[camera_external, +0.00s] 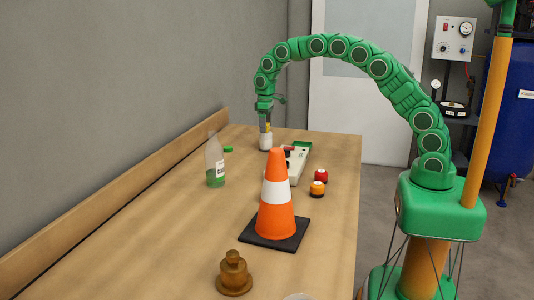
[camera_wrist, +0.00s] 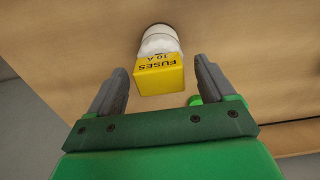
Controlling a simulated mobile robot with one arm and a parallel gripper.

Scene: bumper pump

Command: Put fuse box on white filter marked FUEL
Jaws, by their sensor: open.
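The yellow fuse box (camera_wrist: 158,76), marked "FUSES 10 A", sits between my fingertips in the wrist view. It appears to rest on top of the white filter (camera_wrist: 158,40), which stands on the wooden table. The FUEL marking cannot be read. In the external view the filter (camera_external: 265,142) stands near the far end of the table, with a bit of the yellow fuse box (camera_external: 268,128) above it. My gripper (camera_wrist: 160,66) is open, one finger on each side of the box, with visible gaps. My gripper (camera_external: 265,122) points down from above.
An orange and white cone (camera_external: 276,205) stands nearer on the table (camera_external: 150,235). A white strip-like object (camera_external: 297,166), small red (camera_external: 321,175) and orange (camera_external: 317,188) items, a clear bottle (camera_external: 215,162) and a brown stepped object (camera_external: 234,273) are also there.

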